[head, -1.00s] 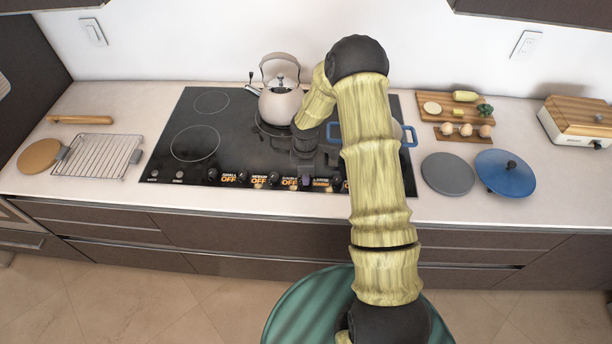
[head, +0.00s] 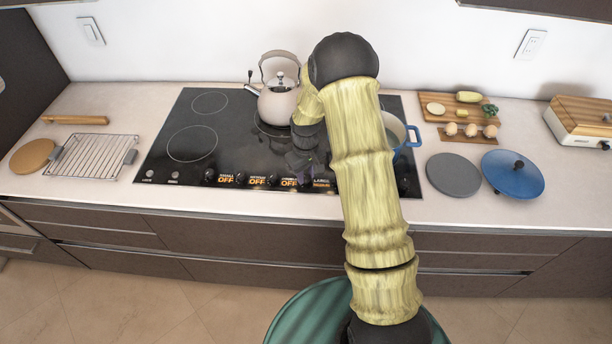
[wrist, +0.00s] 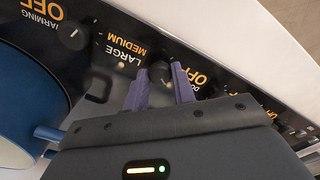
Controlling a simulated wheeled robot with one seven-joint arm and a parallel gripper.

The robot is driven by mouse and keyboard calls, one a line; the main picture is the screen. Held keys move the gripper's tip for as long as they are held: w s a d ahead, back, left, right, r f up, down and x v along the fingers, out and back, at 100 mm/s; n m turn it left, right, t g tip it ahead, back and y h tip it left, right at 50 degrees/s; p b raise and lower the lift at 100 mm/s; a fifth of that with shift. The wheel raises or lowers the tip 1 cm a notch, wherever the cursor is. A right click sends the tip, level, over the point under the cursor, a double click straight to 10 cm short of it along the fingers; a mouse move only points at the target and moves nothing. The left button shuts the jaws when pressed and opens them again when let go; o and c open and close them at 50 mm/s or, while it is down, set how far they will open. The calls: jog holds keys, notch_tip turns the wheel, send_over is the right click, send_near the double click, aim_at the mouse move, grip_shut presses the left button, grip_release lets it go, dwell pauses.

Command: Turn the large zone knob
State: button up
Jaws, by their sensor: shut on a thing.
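The large zone knob (wrist: 160,72) is a small dark round knob on the cooktop's front control strip. In the head view my gripper (head: 302,166) is at the front of the black cooktop (head: 240,145), and my arm hides part of the strip. The other zone labels that I can read say OFF.
A kettle (head: 279,104) stands behind my gripper. A blue-handled pot (head: 413,144) is partly hidden by my arm. To the right are a grey disc (head: 453,174), a blue lid (head: 512,176) and cutting boards (head: 450,110). A wire rack (head: 92,158) lies left.

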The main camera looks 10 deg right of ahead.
aim_at(306, 177)
jog(key=m+b, duration=0.1)
jog(key=m, duration=0.3)
jog(key=shift+w+m, duration=0.1)
jog(key=shift+m, duration=0.3)
jog(key=o, duration=1)
jog(key=shift+r, duration=0.1)
notch_tip(306, 177, up, 17)
jog(key=b, duration=0.2)
jog(key=shift+r+b, duration=0.15)
jog(key=shift+b, duration=0.2)
